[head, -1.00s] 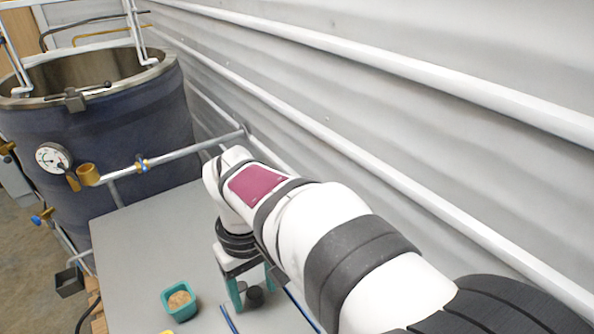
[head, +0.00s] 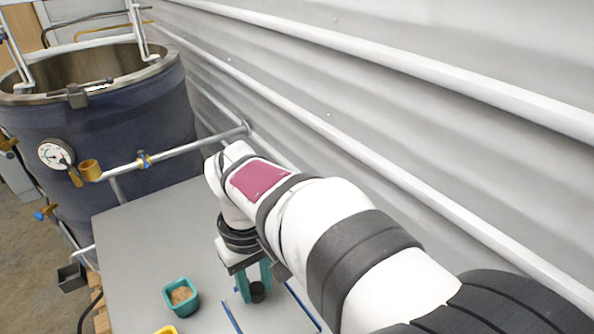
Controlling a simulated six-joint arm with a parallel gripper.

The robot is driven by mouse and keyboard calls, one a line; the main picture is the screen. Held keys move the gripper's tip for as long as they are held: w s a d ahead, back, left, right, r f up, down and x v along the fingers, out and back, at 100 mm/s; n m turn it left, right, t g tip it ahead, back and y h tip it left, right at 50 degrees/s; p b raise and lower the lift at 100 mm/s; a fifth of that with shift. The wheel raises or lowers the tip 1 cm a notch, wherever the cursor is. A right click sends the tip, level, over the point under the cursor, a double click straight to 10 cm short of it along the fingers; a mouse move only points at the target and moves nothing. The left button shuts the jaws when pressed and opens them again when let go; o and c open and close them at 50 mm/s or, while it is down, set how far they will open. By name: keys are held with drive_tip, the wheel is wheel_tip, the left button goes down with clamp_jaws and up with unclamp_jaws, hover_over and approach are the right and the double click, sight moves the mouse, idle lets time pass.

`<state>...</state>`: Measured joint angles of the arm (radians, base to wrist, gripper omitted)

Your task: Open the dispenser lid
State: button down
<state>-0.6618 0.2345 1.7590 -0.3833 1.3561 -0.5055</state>
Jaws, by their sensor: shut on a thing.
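My gripper (head: 257,281) points down over the grey work surface with its teal fingers close together. It is shut on a small black knob (head: 257,292), which shows between and just below the fingers. A flat grey panel with blue edge strips (head: 232,317) lies under and in front of the knob. It looks like the dispenser lid, but my arm and the picture's lower edge hide part of it. I cannot tell whether the lid is raised or how far it is open.
A teal cup (head: 181,297) of tan grains stands left of my gripper. A yellow thing (head: 166,330) is cut off at the bottom edge. A large dark-blue vat (head: 125,110) with a gauge and pipe stands at back left. A corrugated wall (head: 420,130) runs along the right.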

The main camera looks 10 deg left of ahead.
sight(283, 326)
idle(0.7)
drive_tip(key=s+d, duration=0.5)
drive_tip(key=shift+s+d, duration=0.4)
drive_tip(key=c, duration=0.6)
unclamp_jaws()
wheel_tip(283, 326, up, 16)
drive_tip(key=s+d+f+m, duration=0.3)
drive_tip(key=d+f+m, duration=0.1)
drive_tip(key=f+m, duration=0.1)
drive_tip(key=s+d+f+m+y, duration=0.1)
drive_tip(key=s+d+f+m, duration=0.2)
drive_tip(key=d+f+m, duration=0.1)
drive_tip(key=s+d+f+m, duration=0.4)
drive_tip(key=d+f+m, duration=0.1)
drive_tip(key=f, duration=0.3)
drive_tip(key=shift+s+d+f+m+y, duration=0.1)
drive_tip(key=shift+d+f+m+y, duration=0.1)
drive_tip(key=shift+m+y, duration=0.15)
